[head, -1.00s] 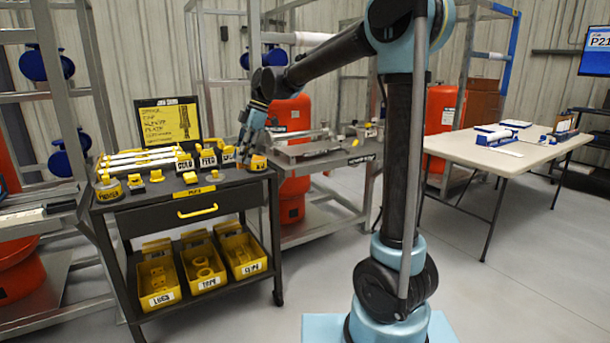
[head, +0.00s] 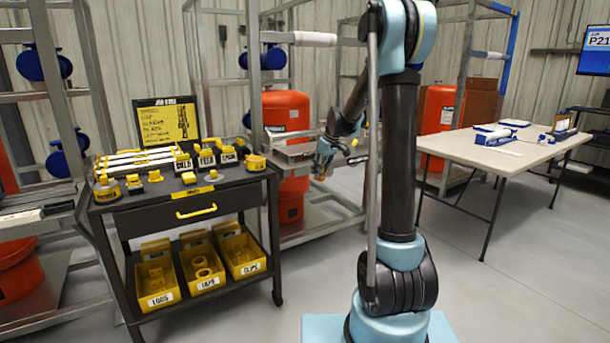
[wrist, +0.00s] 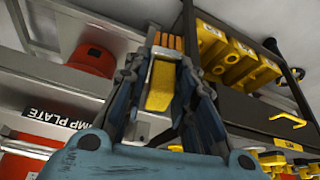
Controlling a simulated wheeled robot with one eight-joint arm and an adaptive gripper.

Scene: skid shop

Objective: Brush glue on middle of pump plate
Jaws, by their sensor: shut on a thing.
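My gripper (head: 322,168) is shut on a brush with a yellow handle (wrist: 160,88) and orange bristles (wrist: 169,41), seen in the wrist view. In the head view it hangs in front of the grey metal pump plate (head: 298,149), apart from it as far as I can see. A small yellow pot (head: 255,163) stands on the cart's right corner.
The black tool cart (head: 160,205) with labelled yellow bins (head: 241,257) stands left of my gripper. Red tanks (head: 287,115) and metal frames stand behind. A beige table (head: 490,150) is at the right. The floor in front is clear.

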